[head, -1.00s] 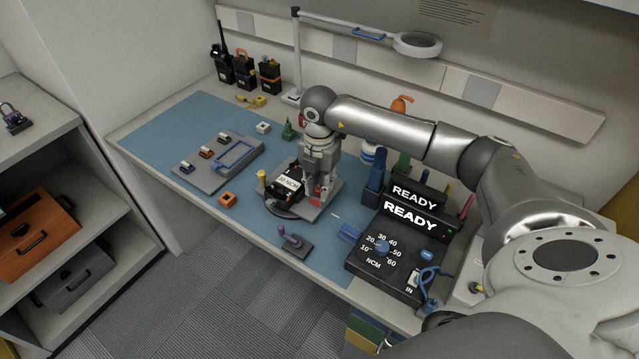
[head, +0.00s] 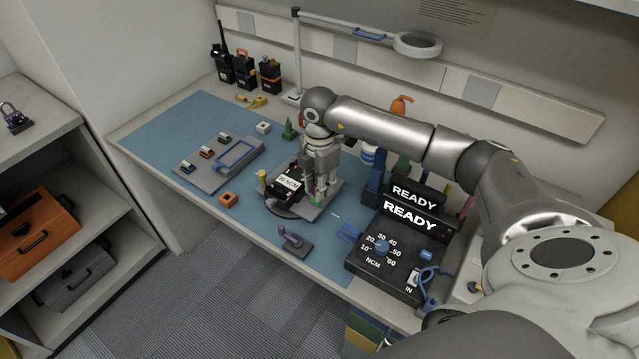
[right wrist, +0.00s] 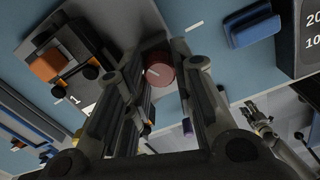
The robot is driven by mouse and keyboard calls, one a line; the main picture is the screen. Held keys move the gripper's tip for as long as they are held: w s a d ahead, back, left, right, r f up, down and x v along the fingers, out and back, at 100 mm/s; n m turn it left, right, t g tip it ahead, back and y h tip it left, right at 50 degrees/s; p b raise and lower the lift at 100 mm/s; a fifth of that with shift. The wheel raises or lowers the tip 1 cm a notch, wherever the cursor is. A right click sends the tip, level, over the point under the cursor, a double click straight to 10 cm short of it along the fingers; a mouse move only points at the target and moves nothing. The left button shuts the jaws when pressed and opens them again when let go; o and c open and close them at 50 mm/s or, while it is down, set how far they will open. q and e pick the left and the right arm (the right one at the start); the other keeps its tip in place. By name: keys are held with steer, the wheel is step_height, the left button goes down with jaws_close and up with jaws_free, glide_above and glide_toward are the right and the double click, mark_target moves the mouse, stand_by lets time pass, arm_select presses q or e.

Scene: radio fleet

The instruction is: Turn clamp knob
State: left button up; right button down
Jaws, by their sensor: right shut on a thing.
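My right gripper (head: 319,197) points down at the fixture's right side. In the right wrist view, a round dark red knob (right wrist: 160,74) with a white line on it sits between the fingertips. The gripper is shut on it. In the head view the fingers hide the knob, and a small green patch (head: 315,201) shows by the fingertips.
A black torque tester (head: 372,277) with a dial and READY displays stands right of the fixture. A grey tray (head: 205,178) with small parts lies left. A purple-handled tool (head: 291,239) and an orange block (head: 228,199) lie near the front. A magnifier lamp (head: 417,45) hangs behind.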

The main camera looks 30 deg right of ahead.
steer(key=shift+r, duration=0.1)
steer(key=c, duration=1.2)
jaws_free()
step_height(320, 180, up, 12)
